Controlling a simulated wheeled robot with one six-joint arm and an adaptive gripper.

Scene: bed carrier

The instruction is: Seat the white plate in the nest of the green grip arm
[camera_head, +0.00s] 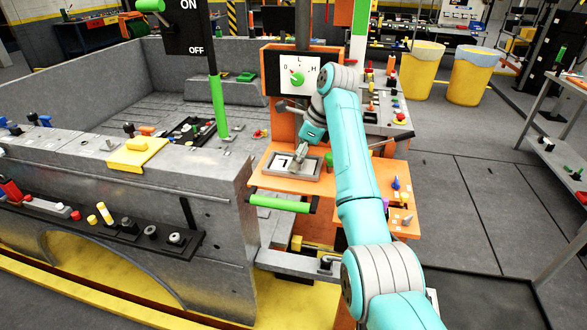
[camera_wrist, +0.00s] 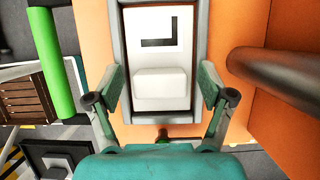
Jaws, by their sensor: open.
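The white plate (camera_wrist: 186,22), with a black L-shaped mark and a raised pale block (camera_wrist: 160,84), lies in a grey-rimmed tray (camera_head: 313,176) on an orange shelf (camera_head: 262,177). My gripper (camera_wrist: 163,88) is open, with one finger on each side of the tray in the wrist view. In the head view my gripper (camera_head: 299,157) is over the tray and hides part of the plate. A green bar (camera_head: 279,203) runs along the shelf's front and also shows in the wrist view (camera_wrist: 52,60). I cannot tell which green part is the grip arm, or where its nest is.
A panel with a dial (camera_head: 296,76) stands behind the shelf. An upright green lever (camera_head: 217,107) is left of it, by the grey bed (camera_head: 70,70). Small coloured pegs (camera_head: 396,184) stand right of the tray. Floor at right (camera_head: 470,205) is clear.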

